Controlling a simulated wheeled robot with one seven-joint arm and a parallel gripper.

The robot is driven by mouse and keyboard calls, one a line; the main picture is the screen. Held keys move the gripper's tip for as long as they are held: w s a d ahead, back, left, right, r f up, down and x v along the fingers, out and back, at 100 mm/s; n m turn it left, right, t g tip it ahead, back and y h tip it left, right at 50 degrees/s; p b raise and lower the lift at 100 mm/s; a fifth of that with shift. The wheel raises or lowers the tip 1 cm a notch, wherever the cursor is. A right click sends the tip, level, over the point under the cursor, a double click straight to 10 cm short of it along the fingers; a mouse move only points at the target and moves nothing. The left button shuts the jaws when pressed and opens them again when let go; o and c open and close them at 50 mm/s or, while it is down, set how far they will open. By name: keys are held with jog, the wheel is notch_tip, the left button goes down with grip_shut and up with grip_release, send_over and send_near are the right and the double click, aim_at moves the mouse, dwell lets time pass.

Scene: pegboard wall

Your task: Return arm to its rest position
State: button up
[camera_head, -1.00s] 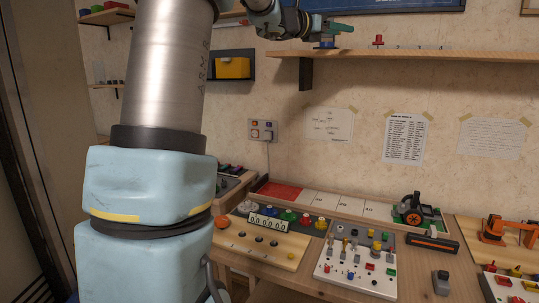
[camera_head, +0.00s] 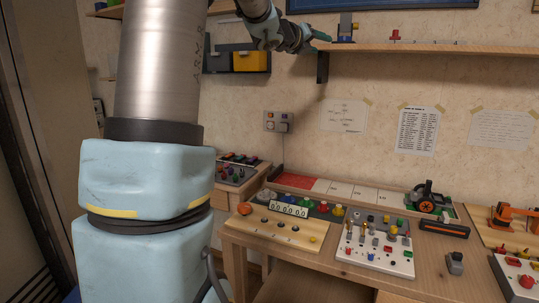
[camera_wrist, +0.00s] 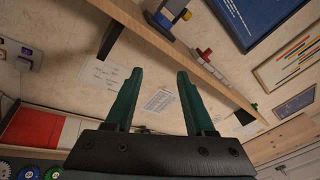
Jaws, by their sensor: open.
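My gripper (camera_head: 319,37) is at the top of the head view, beside the left end of the wooden wall shelf (camera_head: 440,48) and left of a blue and grey block (camera_head: 346,30) standing on it. Its green fingers are spread apart with nothing between them in the wrist view (camera_wrist: 160,73). In that view the shelf and the block lie beyond the fingers. My arm rises on the left of the head view and bends over to the right. Its upper part is cut off by the top edge.
A red peg piece (camera_head: 395,36) stands on the shelf. A black wall bin with a yellow box (camera_head: 250,60) is just left of my gripper. Below is a workbench with a white peg panel (camera_head: 376,254), a wooden button board (camera_head: 278,229) and an orange model arm (camera_head: 510,216).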

jog(key=s+a+f+n+g+y, duration=0.1)
jog(key=s+a+f+n+y, duration=0.2)
jog(key=a+f+n+y, duration=0.55)
jog(key=s+a+f+n+g+y, duration=0.1)
jog(key=s+a+f+n, duration=0.4)
jog(key=f+n, duration=0.75)
jog(key=s+a+f+n+g+y, duration=0.1)
jog(key=s+a+f+n+g, duration=0.2)
jog(key=s+f+n, duration=0.4)
jog(key=s+a+f+n+g+y, duration=0.1)
jog(key=s+a+f+n+g, duration=0.3)
jog(key=s+f, duration=0.7)
jog(key=s+n+g, duration=0.2)
jog(key=s+n, duration=0.2)
jog(key=s, duration=0.2)
jog(key=shift+s+a+n, duration=0.15)
jog(key=shift+s+n, duration=0.05)
jog(key=shift+n, duration=0.1)
